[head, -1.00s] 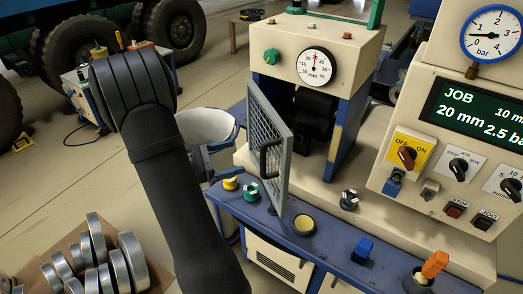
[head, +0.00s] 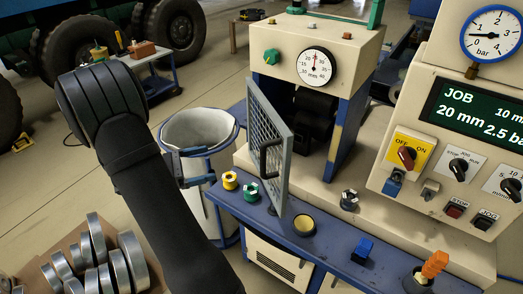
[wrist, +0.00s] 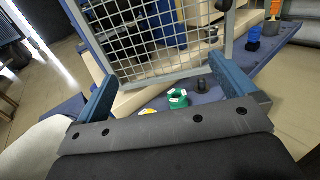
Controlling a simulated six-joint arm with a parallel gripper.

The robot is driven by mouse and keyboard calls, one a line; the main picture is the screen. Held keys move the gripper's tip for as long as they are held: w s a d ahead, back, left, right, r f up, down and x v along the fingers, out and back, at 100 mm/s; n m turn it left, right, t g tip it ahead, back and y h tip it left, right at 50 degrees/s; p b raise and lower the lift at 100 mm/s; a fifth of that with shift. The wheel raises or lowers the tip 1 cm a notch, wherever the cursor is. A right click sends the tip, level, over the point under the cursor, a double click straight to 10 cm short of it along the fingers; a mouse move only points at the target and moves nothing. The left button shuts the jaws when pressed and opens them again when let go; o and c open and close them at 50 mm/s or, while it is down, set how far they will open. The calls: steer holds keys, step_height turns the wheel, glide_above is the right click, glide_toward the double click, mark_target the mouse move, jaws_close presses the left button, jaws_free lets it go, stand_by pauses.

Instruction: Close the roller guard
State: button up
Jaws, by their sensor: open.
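The roller guard (head: 281,176) is a grey-framed mesh door with a black handle (head: 266,157). It stands swung open at the left front of the cream and blue machine, and the opening behind it shows dark. In the wrist view the guard's mesh (wrist: 150,35) fills the upper middle, beyond the fingers. My gripper (head: 208,166) is to the left of the guard in the head view, with its blue fingers apart and a gap between them and the handle. In the wrist view my gripper (wrist: 163,76) shows nothing between its fingers.
A lined bin (head: 212,190) stands just behind my gripper. Yellow and green knobs (head: 251,191) sit on the blue ledge near the guard's foot. A control panel (head: 455,160) stands at the right. Metal rings (head: 95,240) lie at the lower left.

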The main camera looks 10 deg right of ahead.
steer(key=shift+s+a, duration=0.15)
steer(key=shift+a, duration=0.8)
steer(key=c, duration=0.9)
steer(key=shift+s+r, duration=0.1)
steer(key=c, duration=0.4)
steer(key=shift+y, duration=0.6)
steer(key=s+r, duration=0.1)
steer(key=s+d+r, duration=0.1)
steer(key=s+r, duration=0.1)
steer(key=s, duration=0.1)
steer(key=shift+s+d, duration=0.1)
steer(key=shift+d, duration=0.15)
jaws_close()
steer(key=y, duration=0.2)
glide_toward(282, 182)
steer(key=shift+g, duration=0.3)
steer(key=x, duration=0.5)
steer(key=shift+a, duration=0.1)
steer(key=shift+w+d, duration=0.25)
steer(key=shift+d, duration=0.5)
